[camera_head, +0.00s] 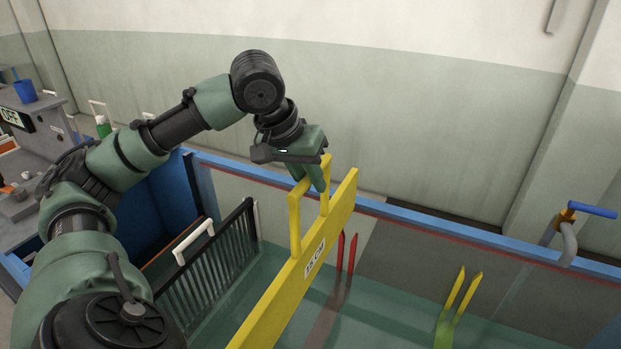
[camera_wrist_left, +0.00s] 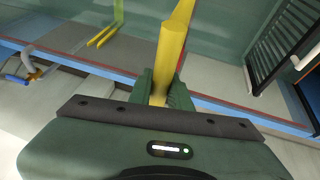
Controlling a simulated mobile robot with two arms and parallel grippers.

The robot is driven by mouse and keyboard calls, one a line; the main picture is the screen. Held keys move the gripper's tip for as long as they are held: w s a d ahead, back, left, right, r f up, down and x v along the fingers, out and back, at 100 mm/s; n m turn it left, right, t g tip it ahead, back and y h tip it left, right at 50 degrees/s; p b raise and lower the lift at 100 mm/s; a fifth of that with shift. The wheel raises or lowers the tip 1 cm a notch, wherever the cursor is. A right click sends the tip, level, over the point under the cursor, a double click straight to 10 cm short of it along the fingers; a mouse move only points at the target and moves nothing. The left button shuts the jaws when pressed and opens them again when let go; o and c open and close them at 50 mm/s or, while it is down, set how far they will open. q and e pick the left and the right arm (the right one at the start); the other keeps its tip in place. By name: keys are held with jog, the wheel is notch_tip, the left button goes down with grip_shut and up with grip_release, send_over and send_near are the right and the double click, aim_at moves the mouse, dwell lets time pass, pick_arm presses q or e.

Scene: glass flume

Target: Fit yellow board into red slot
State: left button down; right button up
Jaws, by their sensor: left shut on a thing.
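The yellow board (camera_head: 287,296), with a "15 CM" label and a loop handle on top, hangs over the glass flume, running from the lower left toward the back rim. My left gripper (camera_head: 318,178) is shut on the board's handle; the grip also shows in the left wrist view (camera_wrist_left: 163,88), with the yellow handle (camera_wrist_left: 170,50) between the fingers. The red slot (camera_head: 347,252), marked by two red upright guides, stands at the far wall just right of the board. The board is apart from it in the picture. The board's lower edge is cut off by the frame.
Yellow guides (camera_head: 458,293) stand farther right in the flume. A black grate (camera_head: 212,265) with a white handle is to the left. A blue rim (camera_head: 430,218) runs along the back, with a blue-handled valve (camera_head: 592,210) at the right. A control bench (camera_head: 30,140) stands left.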

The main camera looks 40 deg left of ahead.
pick_arm(q)
jog(key=b, duration=0.4)
send_over(314, 233)
jog(key=shift+s+a+f, duration=0.1)
jog(key=shift+s+f, duration=0.15)
jog(key=shift+f, duration=1.25)
jog(key=shift+s+f, duration=0.2)
jog(key=shift+f, duration=1.25)
jog(key=shift+p, duration=0.6)
jog(key=shift+f+b, duration=2.05)
jog(key=shift+f, duration=1.25)
jog(key=shift+p, duration=0.65)
jog(key=shift+f, duration=0.1)
